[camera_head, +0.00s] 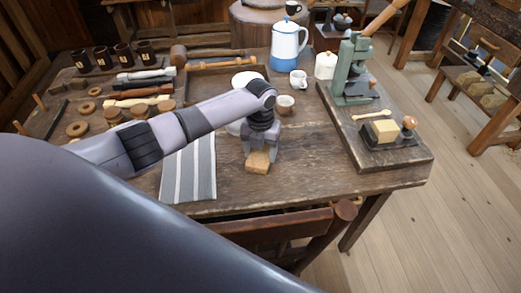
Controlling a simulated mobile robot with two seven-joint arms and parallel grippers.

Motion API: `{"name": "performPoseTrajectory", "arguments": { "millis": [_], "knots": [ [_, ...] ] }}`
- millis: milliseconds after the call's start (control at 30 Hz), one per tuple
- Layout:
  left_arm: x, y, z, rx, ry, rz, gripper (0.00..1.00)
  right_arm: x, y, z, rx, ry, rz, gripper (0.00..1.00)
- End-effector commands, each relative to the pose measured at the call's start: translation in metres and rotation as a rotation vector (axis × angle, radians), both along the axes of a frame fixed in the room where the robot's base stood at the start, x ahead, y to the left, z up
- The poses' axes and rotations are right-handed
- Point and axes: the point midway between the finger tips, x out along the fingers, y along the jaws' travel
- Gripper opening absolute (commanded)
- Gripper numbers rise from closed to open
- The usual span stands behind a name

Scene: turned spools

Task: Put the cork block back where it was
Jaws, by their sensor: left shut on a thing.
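My left gripper (260,150) points down over the front part of the wooden table (310,175). It is shut on the cork block (257,164), a small tan-brown block near the table's front edge, right of the striped cloth. The gripper hides the block's upper part. I cannot tell whether the block touches the table top. My right gripper is not in view.
A striped cloth (190,170) lies left of the gripper. A cup (285,104) and a white mug (298,79) stand behind it. A dark board (405,155) at right bears a green press (352,75) and a pale block (381,131). Bare table lies between.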

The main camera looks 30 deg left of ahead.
Motion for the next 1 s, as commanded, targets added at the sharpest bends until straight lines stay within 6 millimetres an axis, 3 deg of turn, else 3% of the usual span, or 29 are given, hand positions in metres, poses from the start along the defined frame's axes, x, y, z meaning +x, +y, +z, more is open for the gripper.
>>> {"name": "performPoseTrajectory", "arguments": {
  "millis": [267, 300, 367, 767, 1000],
  "knots": [
    [0.000, 0.000, -0.004, -0.001, 0.000, 0.000, 0.36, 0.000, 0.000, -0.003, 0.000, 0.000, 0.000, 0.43],
    [0.000, 0.000, -0.003, -0.001, -0.001, 0.000, 0.75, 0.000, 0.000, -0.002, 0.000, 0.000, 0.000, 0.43],
    [0.000, 0.000, -0.003, -0.001, 0.000, 0.000, 0.90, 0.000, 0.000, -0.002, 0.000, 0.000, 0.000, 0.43],
    [0.001, 0.000, 0.005, 0.000, -0.002, 0.001, 0.90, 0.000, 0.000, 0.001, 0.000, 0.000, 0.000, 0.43],
    [0.002, 0.000, 0.052, -0.002, -0.007, 0.000, 0.90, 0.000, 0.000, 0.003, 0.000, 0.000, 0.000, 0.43]
  ]
}}
